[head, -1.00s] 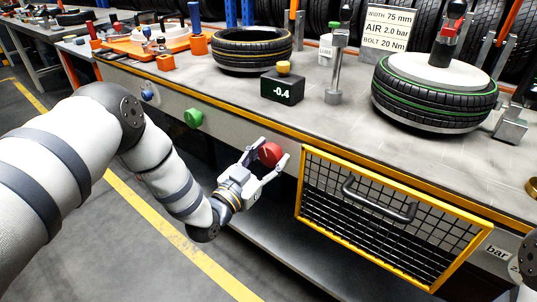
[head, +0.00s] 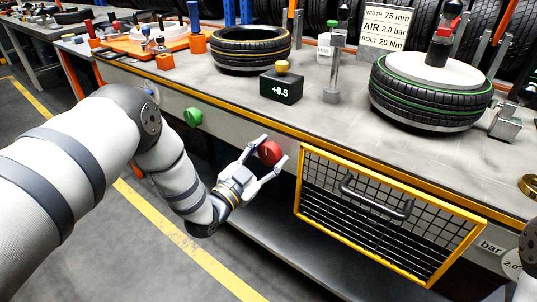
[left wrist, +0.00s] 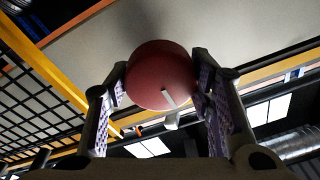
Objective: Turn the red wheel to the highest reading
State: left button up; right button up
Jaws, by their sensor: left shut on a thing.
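The red wheel (head: 270,153) is a round knob on the front panel of the bench. My left gripper (head: 267,154) is shut on it, with one finger on each side. In the left wrist view, the red wheel (left wrist: 162,76) sits between the two padded fingers, and a pale mark on its face points down and slightly right. My right gripper does not show; only part of my right arm is at the right edge.
A green knob (head: 193,117) is on the panel left of the red wheel. A yellow-framed mesh basket (head: 385,215) with a black handle is close to its right. A sign (head: 386,27) lists 75 mm, 2.0 bar and 20 Nm.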

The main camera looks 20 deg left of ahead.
pick_arm(q)
jog(key=o, duration=1.2)
jog(key=shift+c, duration=0.2)
jog(key=shift+s, duration=0.1)
jog(key=v, duration=1.2)
